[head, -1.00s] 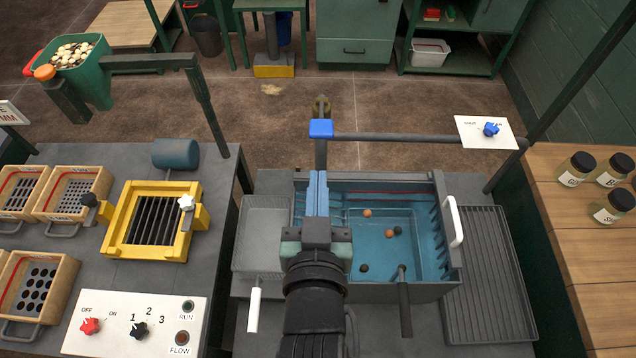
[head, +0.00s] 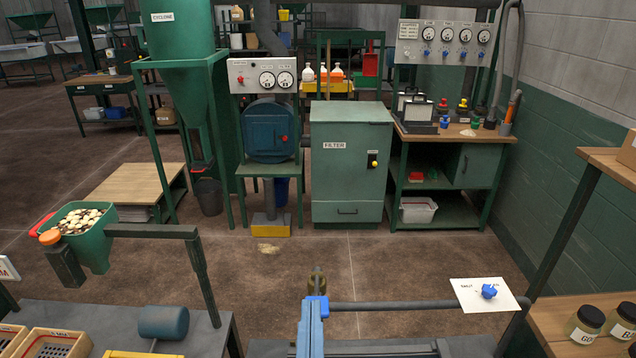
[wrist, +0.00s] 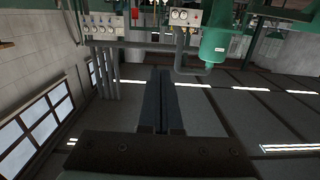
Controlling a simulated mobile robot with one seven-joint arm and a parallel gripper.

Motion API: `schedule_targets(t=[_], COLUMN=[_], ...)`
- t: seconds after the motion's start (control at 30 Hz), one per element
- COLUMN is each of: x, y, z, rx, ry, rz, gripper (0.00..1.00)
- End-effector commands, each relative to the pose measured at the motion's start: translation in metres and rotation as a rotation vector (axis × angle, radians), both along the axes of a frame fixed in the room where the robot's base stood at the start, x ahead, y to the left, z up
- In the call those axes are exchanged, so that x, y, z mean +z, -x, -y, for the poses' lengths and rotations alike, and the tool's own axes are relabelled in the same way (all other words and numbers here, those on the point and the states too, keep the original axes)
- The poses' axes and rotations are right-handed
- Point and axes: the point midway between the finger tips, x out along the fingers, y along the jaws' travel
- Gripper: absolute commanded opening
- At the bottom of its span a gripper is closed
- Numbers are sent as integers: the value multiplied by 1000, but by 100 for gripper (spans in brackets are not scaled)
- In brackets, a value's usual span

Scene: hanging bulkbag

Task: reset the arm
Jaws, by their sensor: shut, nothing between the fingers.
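My gripper (head: 311,325) shows at the bottom edge of the head view as narrow blue fingers held together. Its tips overlap in the picture with the left end of a grey horizontal pipe (head: 395,304); I cannot tell whether they touch. The rest of my arm is below the frame. In the wrist view, the two dark fingers of my gripper (wrist: 163,88) lie side by side, shut, with nothing between them.
A green hopper (head: 90,245) of pale pieces stands at left. A white card with a blue knob (head: 489,291) is on the pipe's right end. Jars (head: 586,322) stand on a wooden bench at right. Behind are a filter cabinet (head: 350,170) and open floor.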

Motion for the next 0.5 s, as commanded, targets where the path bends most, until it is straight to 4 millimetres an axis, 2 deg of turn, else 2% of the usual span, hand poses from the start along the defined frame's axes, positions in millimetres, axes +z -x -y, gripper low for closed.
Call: schedule_targets(t=[0.03, 0.13, 0.23, 0.3, 0.4, 0.5], x=[38, 109, 179, 226, 285, 330], y=[-10, -18, -17, -9, 9, 28], z=[0, 1, 3, 5, 7, 9], rx=[-1, -3, -6, -6, -10, -11], ry=[-9, -18, -19, -16, -5, 8], rz=[84, 236, 387, 492, 627, 735], gripper=[0, 0, 0, 0, 0, 0])
